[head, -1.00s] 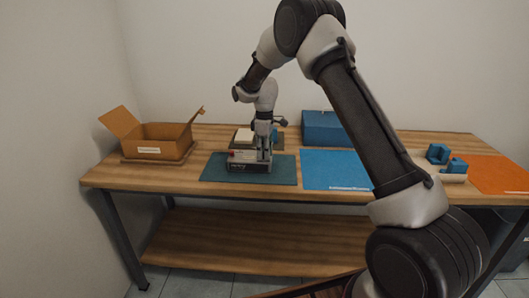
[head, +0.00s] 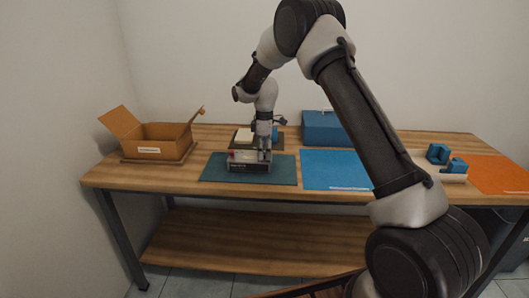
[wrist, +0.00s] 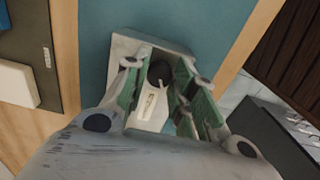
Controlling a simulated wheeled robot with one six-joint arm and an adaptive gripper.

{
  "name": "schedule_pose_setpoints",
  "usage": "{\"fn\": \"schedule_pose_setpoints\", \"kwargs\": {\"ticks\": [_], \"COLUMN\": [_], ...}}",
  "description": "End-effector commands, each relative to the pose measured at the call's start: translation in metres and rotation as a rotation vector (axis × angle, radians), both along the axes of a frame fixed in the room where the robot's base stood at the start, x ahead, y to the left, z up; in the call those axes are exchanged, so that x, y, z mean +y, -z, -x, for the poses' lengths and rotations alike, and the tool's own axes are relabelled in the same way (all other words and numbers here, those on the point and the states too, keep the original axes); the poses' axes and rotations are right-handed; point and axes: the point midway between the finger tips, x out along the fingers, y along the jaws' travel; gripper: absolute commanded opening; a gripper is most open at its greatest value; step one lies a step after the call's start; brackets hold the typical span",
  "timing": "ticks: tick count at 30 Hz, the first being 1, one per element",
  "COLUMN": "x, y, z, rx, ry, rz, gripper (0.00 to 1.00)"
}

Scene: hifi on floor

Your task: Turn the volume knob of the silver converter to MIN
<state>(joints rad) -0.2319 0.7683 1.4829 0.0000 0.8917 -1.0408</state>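The silver converter (head: 240,167) sits on the dark teal mat (head: 215,172) on the workbench. In the wrist view its pale casing (wrist: 122,50) shows behind and beside my fingers. A dark round knob (wrist: 160,72) and a light label strip stand out on the face between the fingers. My gripper (wrist: 168,75) points at this face, with its green-padded fingers apart on either side of the knob; I cannot tell whether they touch it. In the head view my gripper (head: 264,158) is at the right part of the converter. The MIN mark and the knob's pointer are not readable.
An open cardboard box (head: 160,150) stands at the left. A blue toolbox (head: 322,127) is behind a blue mat (head: 335,180). Blue blocks (head: 438,154) and an orange mat (head: 500,174) lie at the right. A pale block (head: 244,136) sits on a dark tray behind the converter.

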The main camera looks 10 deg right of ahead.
Motion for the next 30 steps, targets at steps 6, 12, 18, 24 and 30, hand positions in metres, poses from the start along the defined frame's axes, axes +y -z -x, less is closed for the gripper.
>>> {"fn": "schedule_pose_setpoints", "kwargs": {"ticks": [6, 12, 18, 24, 30], "x": [0.0, 0.0, 0.0, 0.0, 0.0], "y": [0.0, -0.003, -0.031, -0.077, -0.11], "z": [0.0, -0.001, -0.001, -0.001, -0.001], "rx": [-0.001, -0.002, -0.006, -0.004, -0.002], "ry": [0.001, 0.001, 0.001, 0.001, 0.001], "rz": [0.0, 0.0, -0.001, -0.001, 0.0], "gripper": [0.46, 0.46, 0.46, 0.46, 0.46]}}
